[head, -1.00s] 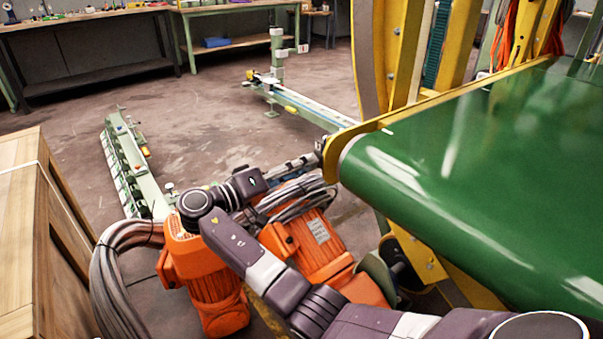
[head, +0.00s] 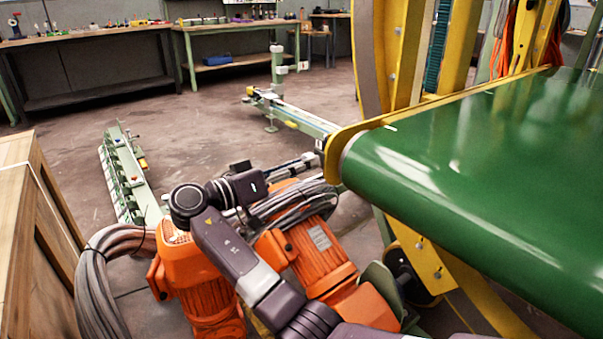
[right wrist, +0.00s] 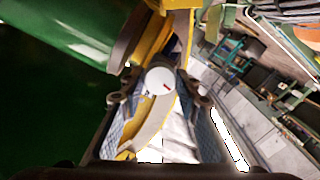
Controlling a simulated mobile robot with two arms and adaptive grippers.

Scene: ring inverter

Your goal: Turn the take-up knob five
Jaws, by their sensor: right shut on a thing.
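In the head view my right gripper (head: 304,164) reaches toward the near left corner of the yellow conveyor frame (head: 331,152). The knob cannot be made out there. My left gripper is not in view.
The green conveyor belt (head: 470,190) fills the right side. Orange motors (head: 325,265) with grey cables (head: 100,275) stand below my right arm. A wooden crate (head: 25,230) is at the left edge.

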